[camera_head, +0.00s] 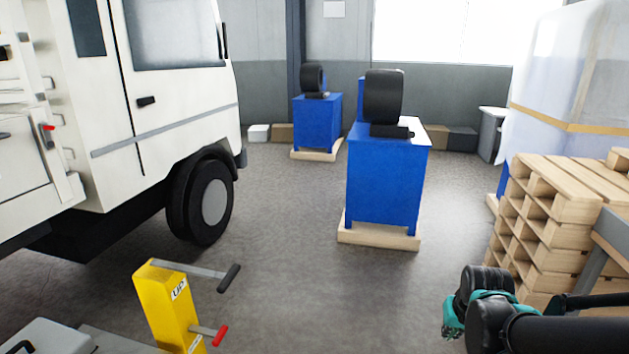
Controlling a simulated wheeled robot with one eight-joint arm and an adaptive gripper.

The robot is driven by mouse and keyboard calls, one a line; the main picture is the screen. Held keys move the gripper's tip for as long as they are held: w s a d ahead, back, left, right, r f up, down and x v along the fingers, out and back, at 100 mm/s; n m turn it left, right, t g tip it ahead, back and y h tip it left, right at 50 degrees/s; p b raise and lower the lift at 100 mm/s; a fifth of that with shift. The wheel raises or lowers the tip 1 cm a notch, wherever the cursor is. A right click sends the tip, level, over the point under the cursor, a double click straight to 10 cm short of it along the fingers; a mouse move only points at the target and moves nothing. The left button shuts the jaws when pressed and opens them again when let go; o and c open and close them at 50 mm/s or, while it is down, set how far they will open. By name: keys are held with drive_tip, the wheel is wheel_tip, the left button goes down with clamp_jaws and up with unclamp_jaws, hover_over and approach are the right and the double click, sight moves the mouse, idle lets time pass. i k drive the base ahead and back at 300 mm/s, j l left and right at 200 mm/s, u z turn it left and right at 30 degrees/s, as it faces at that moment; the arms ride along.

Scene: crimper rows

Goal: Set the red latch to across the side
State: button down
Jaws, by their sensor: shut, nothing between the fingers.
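A red-handled lever (212,334) sticks out to the right from the lower part of a yellow post (165,305) at the bottom left. A longer lever with a black grip (229,278) juts right from the post's top. A small red-tipped handle (48,128) also shows on the white vehicle's side at far left. I cannot tell which red part is the latch. My gripper (450,320), teal and black, is at the lower right, far from both red parts. It looks shut and empty, though its fingertips are small and partly hidden.
The white vehicle (165,120) with a black wheel fills the left. Blue machines (388,180) on wooden bases stand in the middle and behind. Stacked pallets (560,205) are at right, near my arm. Grey floor (300,290) between post and arm is clear.

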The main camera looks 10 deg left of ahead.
sight(45, 128)
drive_tip(key=i+u, duration=0.15)
drive_tip(key=i, duration=0.45)
drive_tip(key=i+l+u, duration=0.15)
drive_tip(key=i, duration=0.5)
drive_tip(key=i+l+u, duration=0.15)
drive_tip(key=i, duration=0.45)
drive_tip(key=i+j+u, duration=0.2)
drive_tip(key=i+u, duration=0.25)
drive_tip(key=i+j+u, duration=0.1)
drive_tip(key=i+u, duration=0.8)
drive_tip(key=i+l+u, duration=0.25)
drive_tip(key=u, duration=0.2)
drive_tip(key=i+l+u, duration=0.1)
drive_tip(key=i+u, duration=0.2)
drive_tip(key=i, duration=0.25)
